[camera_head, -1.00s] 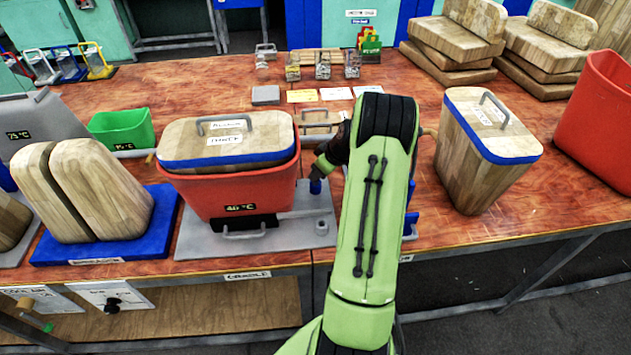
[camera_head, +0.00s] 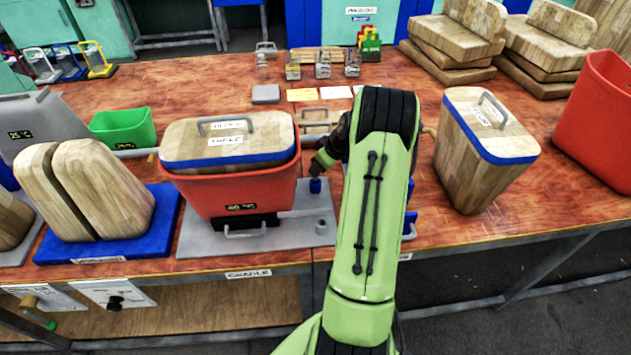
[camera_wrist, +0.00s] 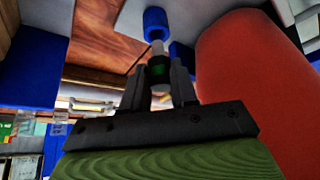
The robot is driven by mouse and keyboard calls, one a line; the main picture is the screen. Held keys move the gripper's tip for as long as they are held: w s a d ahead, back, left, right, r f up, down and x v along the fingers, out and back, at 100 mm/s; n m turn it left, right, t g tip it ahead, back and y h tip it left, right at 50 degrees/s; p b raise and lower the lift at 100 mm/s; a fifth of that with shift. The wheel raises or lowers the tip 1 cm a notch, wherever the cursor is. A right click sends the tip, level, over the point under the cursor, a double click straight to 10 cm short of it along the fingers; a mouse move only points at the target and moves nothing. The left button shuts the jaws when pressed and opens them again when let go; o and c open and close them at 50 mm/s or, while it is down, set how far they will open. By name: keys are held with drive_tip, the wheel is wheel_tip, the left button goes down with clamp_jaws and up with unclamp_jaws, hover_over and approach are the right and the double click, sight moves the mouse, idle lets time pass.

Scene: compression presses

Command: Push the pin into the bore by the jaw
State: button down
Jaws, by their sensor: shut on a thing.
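My gripper (camera_wrist: 156,92) is shut on a pin (camera_wrist: 158,68), which has a dark band with green on it and a pale grey shaft. The shaft points toward a blue collar (camera_wrist: 155,22) in the wrist view and meets it there. I cannot tell whether it is inside or only in front. In the head view the blue collar (camera_head: 315,186) stands on the grey base plate (camera_head: 300,232), right of the red tub (camera_head: 228,192). My gripper (camera_head: 320,163) is just above it, partly hidden by my arm. The bore itself cannot be made out.
A wooden block with a handle (camera_head: 228,146) sits in the red tub. A grey rod (camera_head: 300,213) and a black part lie at its front. A tapered wooden block (camera_head: 475,165) stands right of my arm. Split wooden blocks (camera_head: 105,190) stand at left.

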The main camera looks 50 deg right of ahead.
wheel_tip(320, 180, up, 4)
drive_tip(key=shift+r+p, duration=0.1)
drive_tip(key=shift+p, duration=1.05)
drive_tip(key=s+a+r+n+y+b, duration=0.1)
drive_tip(key=s+a+n+b, duration=0.3)
drive_tip(key=s+a, duration=0.5)
drive_tip(key=shift+s+r+n+g+y, duration=0.35)
drive_tip(key=shift+s+y, duration=0.25)
drive_tip(key=shift+s, duration=0.45)
drive_tip(key=shift+f+b, duration=0.2)
drive_tip(key=shift+b, duration=0.15)
wheel_tip(320, 180, down, 6)
drive_tip(key=b, duration=0.5)
drive_tip(key=shift+r, duration=0.2)
drive_tip(key=shift+f+b, duration=0.15)
drive_tip(key=shift+b, duration=0.35)
